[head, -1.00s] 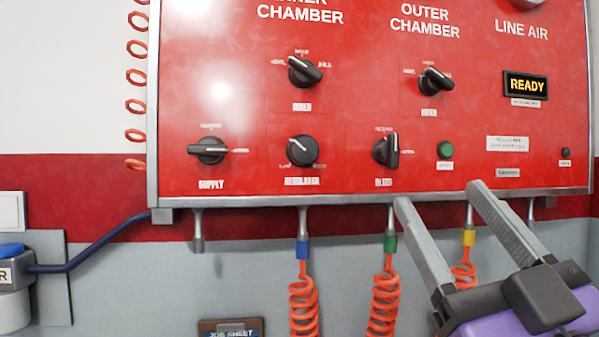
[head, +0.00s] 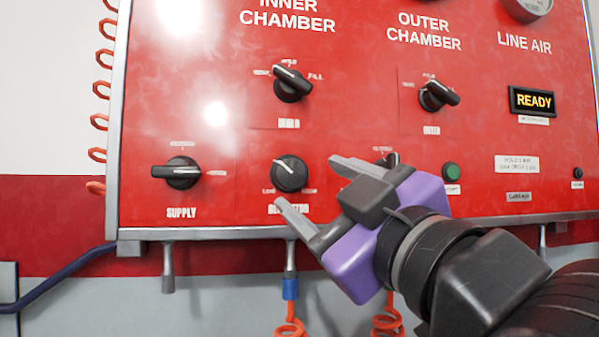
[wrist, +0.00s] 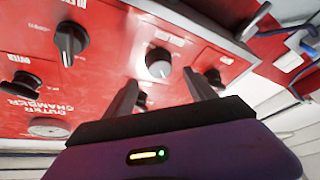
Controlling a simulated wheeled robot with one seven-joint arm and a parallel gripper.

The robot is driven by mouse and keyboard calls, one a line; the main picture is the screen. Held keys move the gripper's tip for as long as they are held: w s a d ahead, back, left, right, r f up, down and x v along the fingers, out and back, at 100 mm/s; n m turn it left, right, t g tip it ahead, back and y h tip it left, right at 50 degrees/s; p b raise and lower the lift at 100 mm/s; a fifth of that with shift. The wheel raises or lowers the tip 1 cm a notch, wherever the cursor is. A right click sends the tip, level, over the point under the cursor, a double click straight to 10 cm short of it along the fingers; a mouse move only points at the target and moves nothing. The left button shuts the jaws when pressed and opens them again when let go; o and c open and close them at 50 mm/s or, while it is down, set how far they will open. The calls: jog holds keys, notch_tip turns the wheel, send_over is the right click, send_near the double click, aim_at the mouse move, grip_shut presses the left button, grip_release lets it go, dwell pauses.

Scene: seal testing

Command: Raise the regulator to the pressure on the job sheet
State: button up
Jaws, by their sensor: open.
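The regulator (head: 289,173) is a round black knob low on the red panel, its white line pointing to the upper left. My gripper (head: 307,182) is open and empty, with its two grey fingers reaching toward the knob from the lower right. In the head view one fingertip is up and right of the knob and the other is just below it. In the wrist view a round knob that seems to be the regulator (wrist: 158,62) shows beyond the gap between the fingers (wrist: 160,84). Contact with the knob cannot be told. The job sheet is not in view now.
The supply knob (head: 183,172) is left of the regulator. My gripper partly hides another knob (head: 386,158) at right. The inner (head: 292,84) and outer (head: 437,96) chamber knobs sit above. A lit display (head: 533,101) reads READY. Orange coiled hoses (head: 291,327) hang below the panel.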

aim_at(291, 174)
jog(key=p+x, duration=0.1)
jog(key=x, duration=0.5)
jog(key=shift+p, duration=0.3)
jog(key=c, duration=1.3)
jog(key=shift+o, duration=0.2)
jog(key=m, duration=0.2)
jog(key=m+t+b, duration=0.1)
jog(key=shift+s+a+f+h, duration=0.2)
jog(key=shift+a+h, duration=0.1)
jog(key=shift+h, duration=0.1)
jog(key=shift+w+m+t+h, duration=0.1)
jog(key=shift+m+t+h, duration=0.3)
jog(key=shift+m, duration=0.75)
jog(key=shift+m+t+h, duration=0.3)
jog(key=shift+m+h, duration=0.2)
jog(key=shift+m, duration=0.65)
jog(key=shift+r, duration=0.1)
jog(key=o, duration=1.2)
jog(key=shift+o, duration=0.3)
jog(key=shift+d, duration=0.1)
